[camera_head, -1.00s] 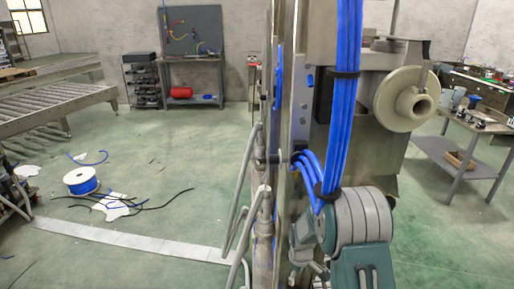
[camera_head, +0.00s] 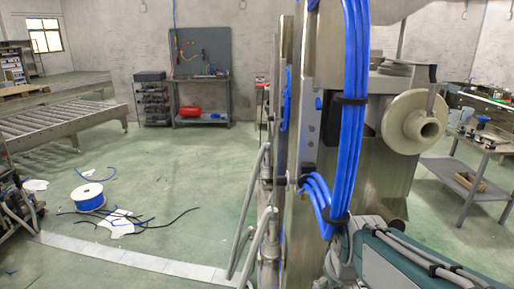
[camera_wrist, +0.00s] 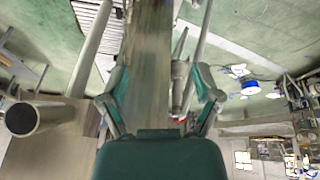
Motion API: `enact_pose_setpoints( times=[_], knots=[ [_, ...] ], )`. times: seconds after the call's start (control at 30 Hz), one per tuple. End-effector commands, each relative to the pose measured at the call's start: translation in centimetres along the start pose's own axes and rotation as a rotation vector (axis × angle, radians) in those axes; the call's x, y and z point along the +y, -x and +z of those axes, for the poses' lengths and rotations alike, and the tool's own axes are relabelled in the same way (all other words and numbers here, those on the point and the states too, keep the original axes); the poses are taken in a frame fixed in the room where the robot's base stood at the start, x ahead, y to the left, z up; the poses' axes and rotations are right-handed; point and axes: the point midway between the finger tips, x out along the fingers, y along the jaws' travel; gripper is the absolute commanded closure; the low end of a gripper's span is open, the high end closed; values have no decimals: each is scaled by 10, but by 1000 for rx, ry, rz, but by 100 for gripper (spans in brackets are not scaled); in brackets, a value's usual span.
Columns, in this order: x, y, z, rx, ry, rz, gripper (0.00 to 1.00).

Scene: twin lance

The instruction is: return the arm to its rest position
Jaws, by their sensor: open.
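My gripper (camera_wrist: 162,82) shows in the wrist view with its two green fingers spread apart and nothing between them. A metal beam of the machine (camera_wrist: 150,45) runs behind the gap; I cannot tell how far it is from the fingers. In the head view my grey and teal arm crosses the lower right, in front of the machine's lower part. The gripper itself cannot be made out in the head view.
A tall metal machine with blue cables (camera_head: 350,110) and a cream round flange (camera_head: 415,124) stands close in front. A blue cable spool (camera_head: 89,197) and loose cables lie on the floor at left. A roller conveyor (camera_head: 60,122) and a workbench (camera_head: 203,122) stand farther back.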

Motion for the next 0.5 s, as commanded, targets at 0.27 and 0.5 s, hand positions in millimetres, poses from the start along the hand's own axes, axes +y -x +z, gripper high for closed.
enact_pose_setpoints(
  times=[0.27, 0.5],
  knots=[
    [-15, 55, 58, 94, -156, 13, 18],
    [-24, 73, 94, 142, -249, 12, 18]
  ],
)
